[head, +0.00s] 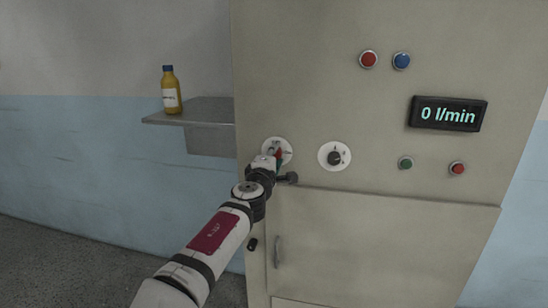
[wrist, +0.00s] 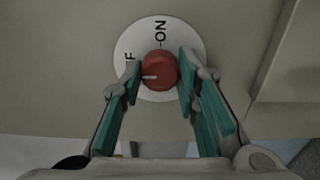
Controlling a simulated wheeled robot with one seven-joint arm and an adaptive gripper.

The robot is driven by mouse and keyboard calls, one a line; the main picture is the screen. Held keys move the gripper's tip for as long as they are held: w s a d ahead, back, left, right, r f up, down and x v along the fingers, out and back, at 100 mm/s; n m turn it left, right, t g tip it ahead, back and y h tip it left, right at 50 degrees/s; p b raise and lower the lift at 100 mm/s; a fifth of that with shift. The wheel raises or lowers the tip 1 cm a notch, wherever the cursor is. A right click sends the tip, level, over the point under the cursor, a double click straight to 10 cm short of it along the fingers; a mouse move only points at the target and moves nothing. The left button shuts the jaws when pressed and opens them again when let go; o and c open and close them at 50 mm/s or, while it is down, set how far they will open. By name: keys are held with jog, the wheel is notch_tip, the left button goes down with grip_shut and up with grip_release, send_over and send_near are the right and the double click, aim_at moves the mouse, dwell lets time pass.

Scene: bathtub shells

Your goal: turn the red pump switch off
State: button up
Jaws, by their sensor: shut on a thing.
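The red pump switch (wrist: 160,70) is a round knob on a white dial plate (wrist: 190,40) in the wrist view. Its white pointer line points left, toward lettering of which only an "F" shows; the left finger hides the rest. "ON" stands above the knob. My gripper (wrist: 160,62) has one green-sided finger on each side of the knob and is shut on it. The display (head: 447,114) reads "0 l/min".
A black knob (head: 334,158) on a white dial is just right of the switch. A shelf (head: 200,110) with a yellow bottle (head: 171,92) juts out at left. Several buttons sit on the cabinet, above a door with a handle (head: 277,251).

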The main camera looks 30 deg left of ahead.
jog(key=shift+a+f, duration=0.1)
jog(key=o, duration=1.2)
jog(key=shift+c, duration=0.2)
